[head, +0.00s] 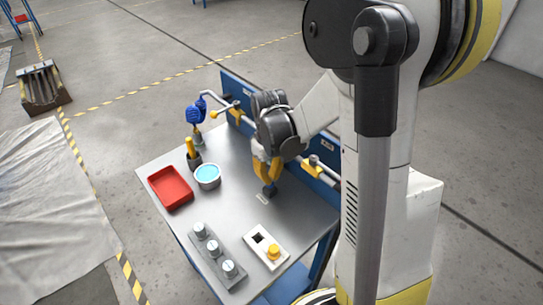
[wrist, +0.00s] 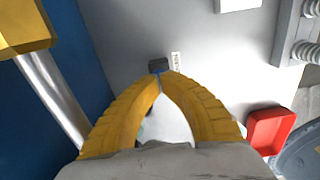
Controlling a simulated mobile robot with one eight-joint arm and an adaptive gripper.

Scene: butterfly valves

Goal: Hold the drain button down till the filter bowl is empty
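My gripper (head: 269,181) points down at the grey bench top, with its yellow fingers brought together. In the wrist view the fingertips (wrist: 160,74) meet, with nothing clearly held between them. Right at the tips is a small dark block (wrist: 158,64) with a pale label beside it; the block also shows in the head view (head: 269,190). It may be the drain button; I cannot tell whether the tips touch it or whether it is pressed down. I cannot make out the filter bowl or its level; my arm and gripper cover part of the pipework.
A blue panel (head: 232,88) with pipes and yellow handles stands behind.

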